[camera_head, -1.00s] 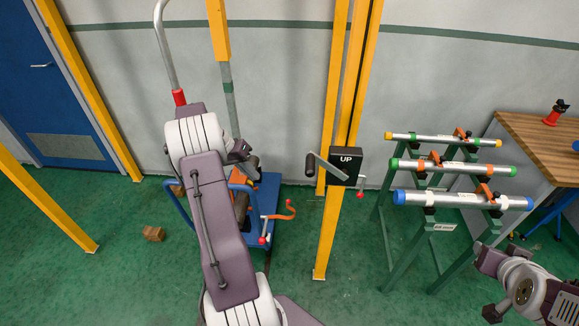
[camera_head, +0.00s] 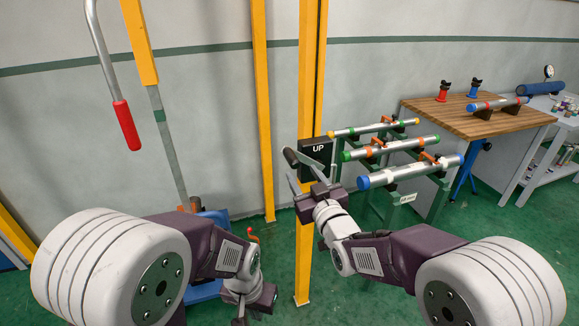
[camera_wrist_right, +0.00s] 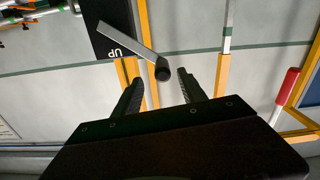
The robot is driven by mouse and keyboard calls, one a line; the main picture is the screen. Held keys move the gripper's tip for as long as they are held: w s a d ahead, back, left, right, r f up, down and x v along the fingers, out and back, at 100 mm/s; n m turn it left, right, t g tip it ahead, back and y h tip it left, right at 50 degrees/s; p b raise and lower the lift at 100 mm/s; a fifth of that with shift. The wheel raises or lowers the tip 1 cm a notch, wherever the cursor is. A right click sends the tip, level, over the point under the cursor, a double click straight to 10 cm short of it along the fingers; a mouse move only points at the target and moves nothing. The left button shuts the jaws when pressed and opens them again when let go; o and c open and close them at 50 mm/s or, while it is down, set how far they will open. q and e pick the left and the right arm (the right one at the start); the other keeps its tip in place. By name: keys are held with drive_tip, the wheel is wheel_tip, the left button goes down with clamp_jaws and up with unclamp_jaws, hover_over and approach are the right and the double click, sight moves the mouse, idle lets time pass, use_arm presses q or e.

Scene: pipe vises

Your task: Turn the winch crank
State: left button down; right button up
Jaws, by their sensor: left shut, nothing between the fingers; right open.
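The winch is a black box marked UP (camera_head: 317,151) on a yellow post. Its grey crank arm with a dark handle (camera_head: 290,157) points to the left in the head view. My right gripper (camera_head: 312,174) is open just below and in front of the crank. In the right wrist view the dark crank handle (camera_wrist_right: 162,71) appears end-on between the two spread fingertips, with no visible contact. The crank arm (camera_wrist_right: 128,42) runs from it to the box. My left gripper (camera_head: 254,302) is shut and empty, low near the bottom edge, away from the winch.
A rack with several pipes (camera_head: 392,147) stands close to the right of the winch. A wooden bench (camera_head: 455,118) is behind it. A red-gripped lever (camera_head: 127,125) hangs at the left. A blue cart (camera_head: 205,291) is partly hidden behind my left arm.

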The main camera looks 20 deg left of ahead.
sight(291, 158)
drive_tip(key=shift+w+a+r, duration=0.1)
drive_tip(key=shift+a+r, duration=0.05)
drive_tip(key=shift+a, duration=0.1)
drive_tip(key=p+x, duration=0.2)
drive_tip(key=x, duration=0.5)
drive_tip(key=shift+w+a, duration=0.2)
drive_tip(key=shift+w, duration=0.15)
drive_tip(key=shift+w+a, duration=0.2)
drive_tip(key=shift+a, duration=0.1)
clamp_jaws()
idle(0.5)
